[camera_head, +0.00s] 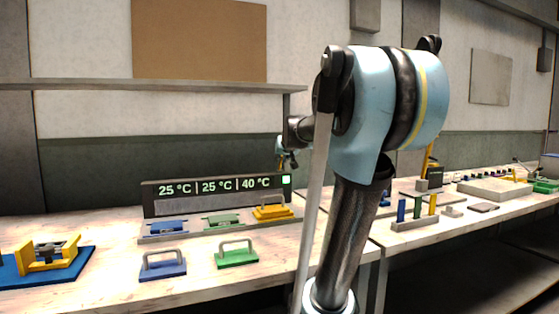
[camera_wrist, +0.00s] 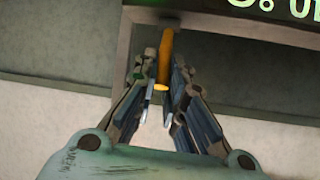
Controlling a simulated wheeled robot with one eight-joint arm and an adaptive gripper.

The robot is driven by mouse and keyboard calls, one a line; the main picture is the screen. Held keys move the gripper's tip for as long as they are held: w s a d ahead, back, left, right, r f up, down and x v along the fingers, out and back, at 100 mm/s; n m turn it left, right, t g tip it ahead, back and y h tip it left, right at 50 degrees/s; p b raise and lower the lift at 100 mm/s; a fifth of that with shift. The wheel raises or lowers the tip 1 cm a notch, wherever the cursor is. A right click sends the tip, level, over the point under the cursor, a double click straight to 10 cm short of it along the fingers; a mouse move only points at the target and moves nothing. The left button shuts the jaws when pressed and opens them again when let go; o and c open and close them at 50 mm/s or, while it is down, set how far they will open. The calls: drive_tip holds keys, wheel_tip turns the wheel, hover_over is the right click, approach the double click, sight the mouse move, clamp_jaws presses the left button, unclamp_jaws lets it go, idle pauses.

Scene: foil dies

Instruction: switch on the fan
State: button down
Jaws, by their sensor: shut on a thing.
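My gripper (camera_head: 287,158) is at the right end of the dark display panel (camera_head: 217,195), just above its top edge. In the wrist view my gripper (camera_wrist: 165,88) is shut on an upright-looking orange rod (camera_wrist: 164,62), which sits between the fingertips beside the panel's dark frame. I cannot make out a fan in either view.
Blue (camera_head: 168,227), green (camera_head: 223,220) and yellow (camera_head: 272,211) blocks sit before the panel. A blue die (camera_head: 162,265) and a green die (camera_head: 237,255) with handles lie nearer. A yellow press (camera_head: 50,255) stands left. My arm hides part of the bench. A shelf (camera_head: 150,85) runs above.

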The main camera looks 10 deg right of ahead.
drive_tip(key=shift+s+f, duration=0.15)
drive_tip(key=c, duration=1.7)
unclamp_jaws()
drive_tip(key=shift+o, duration=0.2)
drive_tip(key=v, duration=1.1)
drive_tip(key=shift+s, duration=0.35)
drive_tip(key=shift+s, duration=0.1)
